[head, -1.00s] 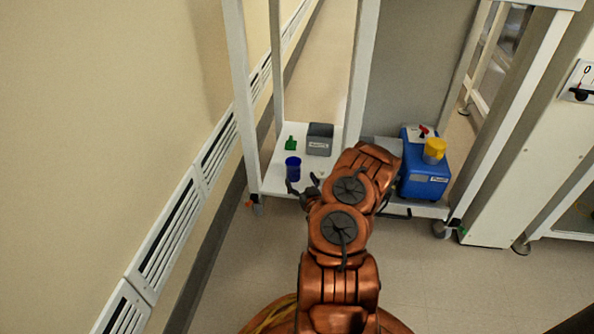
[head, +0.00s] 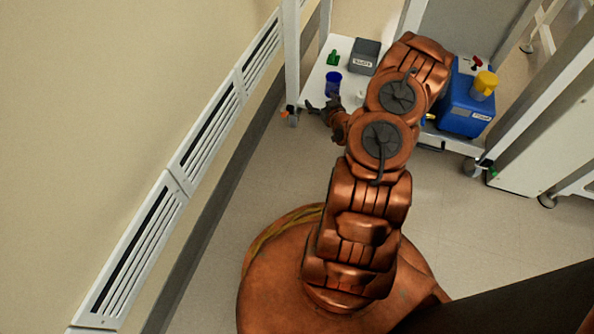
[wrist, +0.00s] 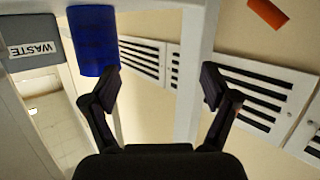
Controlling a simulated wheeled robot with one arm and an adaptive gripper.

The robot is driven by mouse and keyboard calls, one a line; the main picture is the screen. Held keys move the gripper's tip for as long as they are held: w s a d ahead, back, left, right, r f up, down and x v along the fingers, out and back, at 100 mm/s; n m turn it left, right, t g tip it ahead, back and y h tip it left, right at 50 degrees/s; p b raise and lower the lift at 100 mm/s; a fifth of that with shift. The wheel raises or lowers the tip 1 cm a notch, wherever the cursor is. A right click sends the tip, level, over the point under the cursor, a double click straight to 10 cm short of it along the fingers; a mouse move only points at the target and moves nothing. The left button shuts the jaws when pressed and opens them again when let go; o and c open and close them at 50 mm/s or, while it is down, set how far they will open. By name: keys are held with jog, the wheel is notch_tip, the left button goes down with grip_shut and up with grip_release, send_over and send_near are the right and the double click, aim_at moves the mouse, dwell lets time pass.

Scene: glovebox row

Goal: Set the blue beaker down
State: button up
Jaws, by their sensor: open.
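The blue beaker (head: 333,83) stands upright on the white lower shelf (head: 313,92), near its front edge. It also shows in the wrist view (wrist: 93,40) at the upper left, beyond the left fingertip. My gripper (head: 323,104) is just in front of the beaker. In the wrist view my gripper (wrist: 160,88) has its two dark fingers spread, with nothing between them. The beaker is outside the fingers; whether the left finger touches it I cannot tell.
A grey box labelled WASTE (head: 364,57) and a green item (head: 333,57) are behind the beaker. A blue machine with a yellow cup (head: 484,85) is at right. White frame posts (head: 291,60) flank the shelf. The wall has vents (head: 130,250).

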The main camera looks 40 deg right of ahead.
jog(key=w+a+r+n+g+y, duration=0.2)
jog(key=w+a+r+g+y, duration=0.15)
jog(key=a, duration=0.45)
jog(key=s+a+r+n+g, duration=0.1)
jog(key=s+a+r+g, duration=0.4)
jog(key=a+r, duration=0.35)
jog(key=s+a+r+g, duration=0.3)
jog(key=s+a+r, duration=0.2)
jog(key=s, duration=0.5)
jog(key=s+a+r+g, duration=0.3)
jog(key=s+a+r, duration=0.2)
jog(key=s, duration=0.6)
jog(key=s+a+r+g, duration=0.3)
jog(key=s+a+r, duration=0.2)
jog(key=s+a, duration=0.4)
jog(key=shift+s+r+m, duration=0.4)
jog(key=shift+s, duration=0.5)
